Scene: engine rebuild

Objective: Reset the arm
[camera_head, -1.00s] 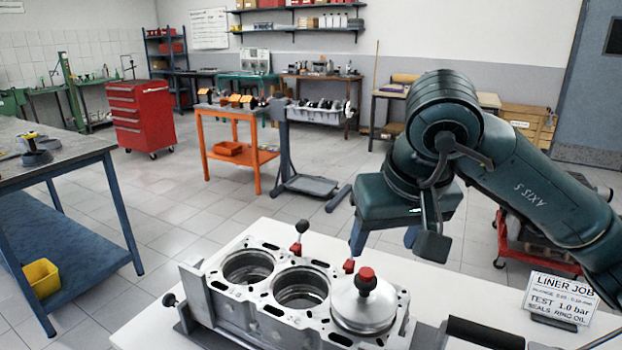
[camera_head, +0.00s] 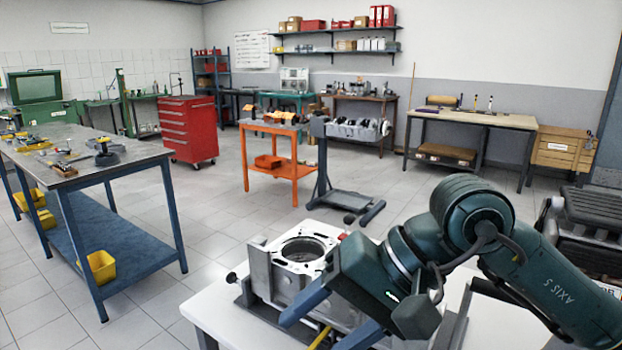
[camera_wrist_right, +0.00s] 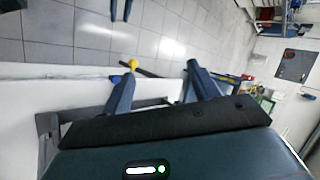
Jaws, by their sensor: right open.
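My right gripper (camera_head: 310,334) comes in from the right in the head view. Its two blue fingers are spread apart with no object clearly between them. It is in front of the grey engine block (camera_head: 262,278) on the white bench and hides much of the block. One open cylinder bore (camera_head: 303,249) shows at the block's left end. A thin yellow part (camera_head: 320,338) shows near the fingers; a yellow knob (camera_wrist_right: 132,64) shows by one finger in the right wrist view. My left gripper is not in view.
A steel-topped table (camera_head: 100,160) with small tools and yellow bins stands at left. A red tool cabinet (camera_head: 188,130), an orange cart (camera_head: 272,155) and an engine stand (camera_head: 325,170) stand behind. Open tiled floor lies between them.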

